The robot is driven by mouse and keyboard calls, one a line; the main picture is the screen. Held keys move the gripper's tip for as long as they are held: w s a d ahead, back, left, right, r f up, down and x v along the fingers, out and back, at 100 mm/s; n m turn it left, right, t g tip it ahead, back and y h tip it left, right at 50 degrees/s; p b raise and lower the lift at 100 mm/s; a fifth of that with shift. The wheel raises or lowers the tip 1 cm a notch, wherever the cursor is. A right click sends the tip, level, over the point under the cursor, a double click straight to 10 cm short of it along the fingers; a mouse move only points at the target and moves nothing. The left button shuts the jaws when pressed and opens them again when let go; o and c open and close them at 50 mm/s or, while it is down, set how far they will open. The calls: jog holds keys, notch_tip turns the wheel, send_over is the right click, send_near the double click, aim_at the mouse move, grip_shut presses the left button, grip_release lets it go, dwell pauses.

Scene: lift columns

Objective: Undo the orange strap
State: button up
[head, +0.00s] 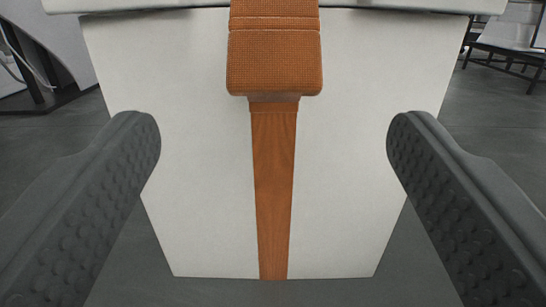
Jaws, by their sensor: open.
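The orange strap (273,195) runs down the middle of the front face of a white box (180,130). A wider orange textured piece (274,62) covers the strap's upper part near the box's top edge, and the narrower band comes out below it. The strap reaches the box's bottom edge. My gripper (273,150) is open, with one dark studded finger on each side of the strap. The fingers look apart from the strap and grip nothing. How far they are from the box face is hard to tell.
A pale lid or rim (400,6) juts out along the top of the box. Grey floor (450,130) lies on both sides. A dark-legged bench or table (510,45) stands at the far right, and dark equipment (35,65) at the far left.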

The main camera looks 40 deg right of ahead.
jog(key=v, duration=0.6)
jog(key=shift+s+a, duration=0.1)
dwell(0.3)
